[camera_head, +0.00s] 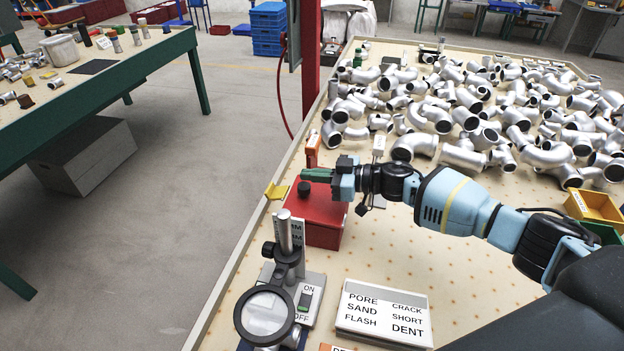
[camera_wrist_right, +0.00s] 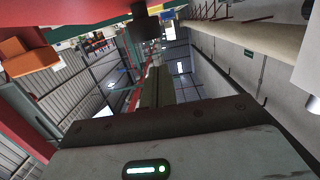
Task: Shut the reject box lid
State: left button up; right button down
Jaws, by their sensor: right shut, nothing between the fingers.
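The red reject box (camera_head: 318,236) stands near the left edge of the table. Its red lid (camera_head: 325,208) lies over the top and looks down, but my arm hides part of it, so I cannot tell if it is fully closed. A black knob (camera_head: 304,188) sits on the lid; it also shows in the right wrist view (camera_wrist_right: 146,24). My right gripper (camera_head: 304,174) is just above the lid, beside the knob, with its fingers together and empty. It also shows in the right wrist view (camera_wrist_right: 157,88). My left gripper is not in view.
A magnifier on a stand (camera_head: 265,315) and a defect label board (camera_head: 383,312) are in front. Many metal pipe castings (camera_head: 450,120) cover the back right. A yellow piece (camera_head: 277,191) is at the table's left edge; an orange object (camera_head: 312,150) stands behind the box.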

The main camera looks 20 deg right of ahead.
jog(key=shift+s+d+r, duration=0.3)
jog(key=shift+d+r, duration=0.15)
jog(key=shift+d, duration=0.1)
jog(key=shift+s+d+r, duration=0.25)
jog(key=shift+d+r, duration=0.15)
jog(key=shift+d, duration=0.15)
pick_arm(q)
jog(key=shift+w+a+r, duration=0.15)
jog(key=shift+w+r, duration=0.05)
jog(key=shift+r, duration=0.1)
pick_arm(e)
jog(key=v, duration=0.7)
jog(key=shift+s+r, duration=0.2)
jog(key=shift+r, duration=0.05)
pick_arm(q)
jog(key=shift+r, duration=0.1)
pick_arm(e)
jog(key=shift+d, duration=0.1)
